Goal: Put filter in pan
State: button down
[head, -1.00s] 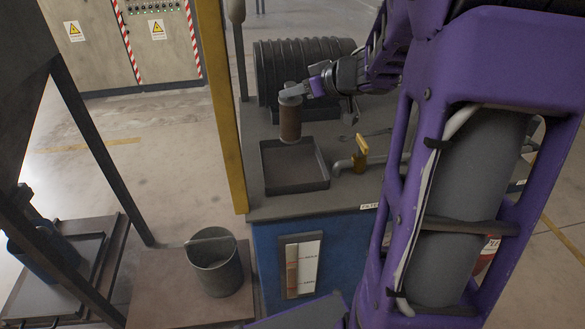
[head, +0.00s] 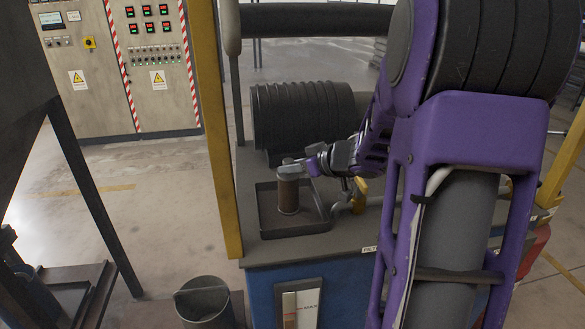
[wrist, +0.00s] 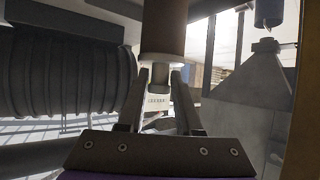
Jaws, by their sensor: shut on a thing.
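The filter (head: 288,197) is an upright brown cylinder with a grey top. In the head view it stands within the outline of the dark square pan (head: 262,222), near its middle. I cannot tell whether its bottom touches the pan floor. My gripper (head: 292,168) is shut on the filter's top end, reaching in from the right. In the wrist view the brown filter (wrist: 163,30) shows at the top, with its narrower end between my two fingers (wrist: 163,85). The pan is not clear in the wrist view.
A large ribbed dark cylinder (head: 300,115) lies behind the pan. A yellow-handled valve with a pipe (head: 358,195) is right of the pan. A yellow post (head: 212,130) rises at the bench's left edge. A bucket (head: 203,303) stands below at front left.

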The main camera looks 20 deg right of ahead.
jog(key=shift+f, duration=0.1)
jog(key=c, duration=0.6)
grip_release()
jog(key=shift+r, duration=0.2)
jog(key=p+v, duration=0.4)
jog(key=v, duration=0.8)
